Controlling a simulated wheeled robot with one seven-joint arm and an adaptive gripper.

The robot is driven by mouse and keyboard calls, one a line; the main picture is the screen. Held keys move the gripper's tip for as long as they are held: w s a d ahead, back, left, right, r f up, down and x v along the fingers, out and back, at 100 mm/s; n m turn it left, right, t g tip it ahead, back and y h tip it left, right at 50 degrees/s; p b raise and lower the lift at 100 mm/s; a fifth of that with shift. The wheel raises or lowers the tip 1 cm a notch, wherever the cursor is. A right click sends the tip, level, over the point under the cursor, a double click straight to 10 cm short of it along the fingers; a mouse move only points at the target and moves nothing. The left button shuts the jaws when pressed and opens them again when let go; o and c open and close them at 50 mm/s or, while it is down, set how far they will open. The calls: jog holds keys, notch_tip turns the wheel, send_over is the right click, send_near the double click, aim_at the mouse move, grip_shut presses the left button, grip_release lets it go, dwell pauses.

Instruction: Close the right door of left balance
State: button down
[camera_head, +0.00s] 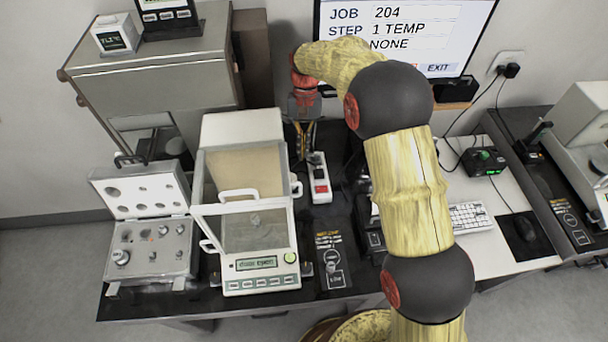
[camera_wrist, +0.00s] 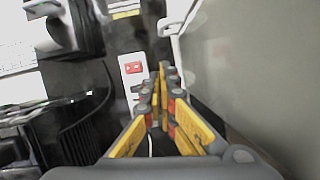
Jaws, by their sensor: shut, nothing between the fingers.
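The left balance (camera_head: 262,285) is a white instrument with a glass draft shield, standing on the dark table. A white handle (camera_head: 296,186) sticks out at the right side of its shield, partway along that side. A white handle (camera_wrist: 176,28) also shows near the top of the wrist view, just beyond the fingertips. How far the right door stands open cannot be told. My gripper (camera_head: 303,148) points down by the rear right of the balance. In the wrist view its yellow and grey fingers (camera_wrist: 163,78) are together and empty, close beside the balance's grey side wall (camera_wrist: 245,70).
A white power strip with a red switch (camera_head: 320,180) lies right of the balance, close to my gripper. An open weight case (camera_head: 150,250) stands at left. A monitor (camera_head: 410,35) stands behind my arm. A keyboard (camera_head: 468,218) is further right.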

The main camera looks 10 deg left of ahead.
jog(key=s+b+x, duration=0.1)
jog(key=x, duration=0.8)
jog(key=shift+s+d+m+b, duration=0.15)
jog(key=shift+s+m+b, duration=0.1)
jog(key=shift+m+b, duration=0.1)
jog(key=shift+r, duration=0.15)
jog(key=s+d+p, duration=0.3)
jog(key=s+d, duration=0.1)
jog(key=s, duration=1.1)
jog(key=shift+s+p, duration=0.35)
jog(key=shift+s, duration=0.05)
